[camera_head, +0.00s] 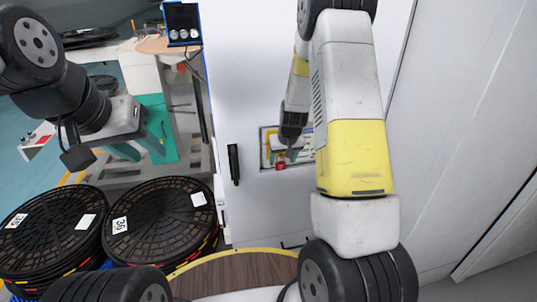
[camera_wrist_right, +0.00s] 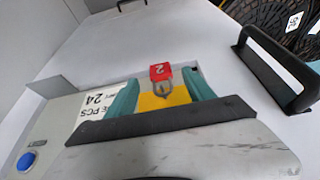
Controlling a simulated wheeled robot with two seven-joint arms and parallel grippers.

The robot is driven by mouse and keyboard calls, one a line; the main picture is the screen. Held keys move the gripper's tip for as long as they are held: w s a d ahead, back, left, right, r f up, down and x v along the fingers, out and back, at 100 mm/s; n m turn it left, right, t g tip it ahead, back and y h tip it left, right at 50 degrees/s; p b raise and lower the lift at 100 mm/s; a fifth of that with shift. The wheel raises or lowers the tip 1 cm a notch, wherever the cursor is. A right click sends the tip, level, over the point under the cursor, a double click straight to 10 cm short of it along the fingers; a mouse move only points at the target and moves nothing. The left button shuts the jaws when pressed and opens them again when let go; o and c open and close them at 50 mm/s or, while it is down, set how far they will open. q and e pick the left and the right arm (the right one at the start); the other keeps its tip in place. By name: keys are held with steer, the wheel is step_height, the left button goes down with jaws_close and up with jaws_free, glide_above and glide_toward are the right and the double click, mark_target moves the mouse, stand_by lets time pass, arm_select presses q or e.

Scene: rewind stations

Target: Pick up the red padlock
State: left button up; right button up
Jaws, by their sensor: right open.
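The red padlock (camera_head: 280,162) sits low in a small panel area on the white door in the head view. In the right wrist view, the padlock (camera_wrist_right: 160,71) shows a white 2 on its red body, and its grey shackle lies over a yellow part. My right gripper (camera_head: 291,147) is at the panel, just above the padlock. In the right wrist view its teal fingers (camera_wrist_right: 160,84) are apart, one on each side of the shackle, and contact cannot be told. My left gripper (camera_head: 141,151) is open and empty, far to the left of the panel.
A dark door handle (camera_head: 234,164) stands left of the panel; it also shows in the right wrist view (camera_wrist_right: 272,66). Stacks of black reels (camera_head: 160,215) stand at lower left. A small blue-framed box (camera_head: 183,24) is at upper left. A label (camera_wrist_right: 97,101) is beside the padlock.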

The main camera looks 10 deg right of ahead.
mark_target(281, 165)
steer(key=x, duration=0.4)
steer(key=shift+w+f, duration=0.1)
steer(key=shift+f, duration=0.25)
jaws_close()
